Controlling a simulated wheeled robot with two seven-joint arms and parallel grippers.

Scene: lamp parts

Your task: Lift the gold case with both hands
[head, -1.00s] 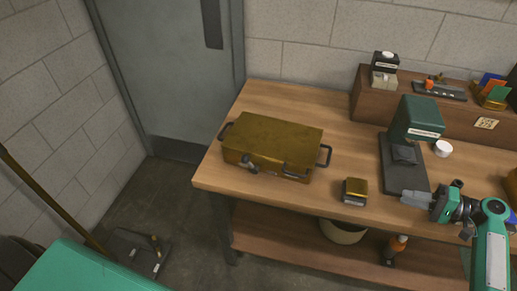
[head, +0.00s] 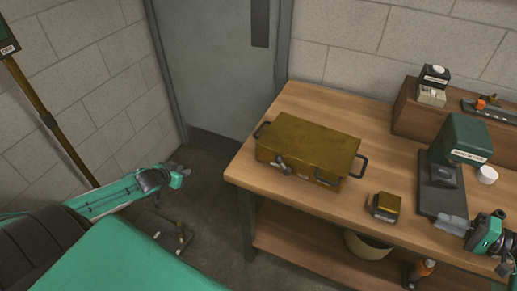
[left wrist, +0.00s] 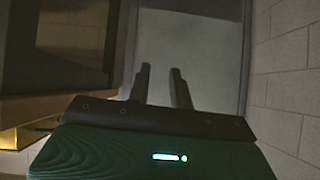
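The gold case (head: 310,143) sits closed on the wooden table near its left end. It has a dark handle at its left end (head: 262,129) and another at its right end (head: 361,167), with dark latches on the front. My left gripper (head: 184,168) is left of the table, apart from the case. In the left wrist view my left gripper (left wrist: 161,80) has two fingers apart with nothing between them. My right gripper (head: 448,223) is right of the case near the table's front edge, by the dark stand; its finger gap is unclear.
A green lamp-like device (head: 462,139) on a dark base and a white round cap (head: 487,175) stand at right. A wooden shelf unit (head: 410,110) is behind. A door (head: 220,80) stands left of the table.

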